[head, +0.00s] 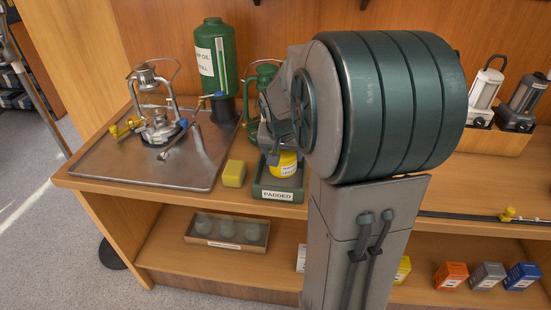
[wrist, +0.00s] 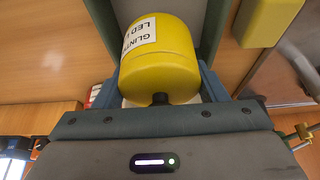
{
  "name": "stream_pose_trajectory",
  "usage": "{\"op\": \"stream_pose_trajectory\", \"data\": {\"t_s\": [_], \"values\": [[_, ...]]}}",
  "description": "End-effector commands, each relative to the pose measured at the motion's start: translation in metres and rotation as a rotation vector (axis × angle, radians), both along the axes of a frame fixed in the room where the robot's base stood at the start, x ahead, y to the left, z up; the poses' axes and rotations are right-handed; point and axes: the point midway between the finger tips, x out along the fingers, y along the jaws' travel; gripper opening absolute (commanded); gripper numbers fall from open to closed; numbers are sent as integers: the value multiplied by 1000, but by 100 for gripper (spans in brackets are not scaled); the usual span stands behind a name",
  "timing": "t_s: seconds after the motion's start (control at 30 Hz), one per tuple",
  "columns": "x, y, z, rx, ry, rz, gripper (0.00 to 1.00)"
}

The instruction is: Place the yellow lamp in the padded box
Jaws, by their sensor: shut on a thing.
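The yellow lamp (head: 287,163), a squat cylinder with a white label, shows in the head view at the padded box, partly hidden by my arm. In the wrist view the lamp (wrist: 160,62) sits between the two blue-grey fingers of my gripper (wrist: 158,88), which is shut on it. The padded box (head: 278,196) is a small dark green open tray labelled PADDED at the counter's front edge. The lamp is over or inside the box; I cannot tell whether it touches the bottom. Grey-green box surface (wrist: 212,32) shows behind the lamp in the wrist view.
A yellow block (head: 234,173) lies just left of the box. A green bottle (head: 216,65) and a green lantern (head: 262,100) stand behind. My arm hides the counter's middle.

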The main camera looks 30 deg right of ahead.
Motion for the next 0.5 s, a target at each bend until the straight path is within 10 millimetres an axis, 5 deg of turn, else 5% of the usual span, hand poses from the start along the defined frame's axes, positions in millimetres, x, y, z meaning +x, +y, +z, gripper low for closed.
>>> {"op": "stream_pose_trajectory", "data": {"t_s": [0.5], "values": [[6, 3, -43, -1, -3, -1, 27]]}}
